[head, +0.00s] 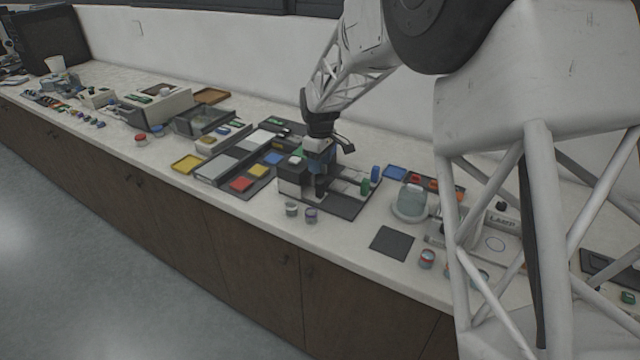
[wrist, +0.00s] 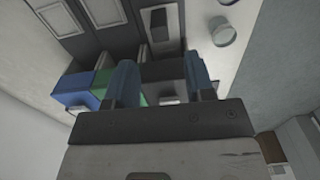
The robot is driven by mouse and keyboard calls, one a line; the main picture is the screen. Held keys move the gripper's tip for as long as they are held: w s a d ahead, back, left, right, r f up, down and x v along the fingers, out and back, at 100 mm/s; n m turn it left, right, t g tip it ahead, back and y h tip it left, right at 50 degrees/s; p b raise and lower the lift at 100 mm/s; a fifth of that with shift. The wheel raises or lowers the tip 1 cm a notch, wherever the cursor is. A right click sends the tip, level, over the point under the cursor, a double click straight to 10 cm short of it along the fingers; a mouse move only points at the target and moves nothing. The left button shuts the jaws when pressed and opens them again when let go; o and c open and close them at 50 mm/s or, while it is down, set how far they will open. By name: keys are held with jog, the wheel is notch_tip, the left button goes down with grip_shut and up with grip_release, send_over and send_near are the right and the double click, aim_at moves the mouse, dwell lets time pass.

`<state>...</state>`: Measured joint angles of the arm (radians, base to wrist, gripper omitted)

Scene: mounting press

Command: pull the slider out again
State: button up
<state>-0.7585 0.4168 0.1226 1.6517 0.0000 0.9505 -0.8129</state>
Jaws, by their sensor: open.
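The press (head: 290,180), a grey-white and black block, stands on a dark base plate (head: 345,208) in the head view. My gripper (head: 318,182) is down at the press, its fingertips partly hidden among the dark parts. In the wrist view my gripper (wrist: 160,75) is open, with one blue finger on either side of dark and grey press parts. A strip with a black raised block (wrist: 159,24), which looks like the slider and its handle, lies ahead of the fingertips. I see no grip on it. Whether the fingers touch the press cannot be told.
A blue block (wrist: 75,90) and a green block are close to the left finger in the wrist view. Green (head: 365,187) and blue (head: 376,172) cylinders stand right of the press. A dark mat (head: 392,243) lies bare to the right.

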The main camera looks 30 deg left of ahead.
aim_at(320, 182)
jog(key=shift+f, duration=0.1)
jog(key=shift+f, duration=3.8)
jog(key=shift+c, duration=0.5)
grip_shut()
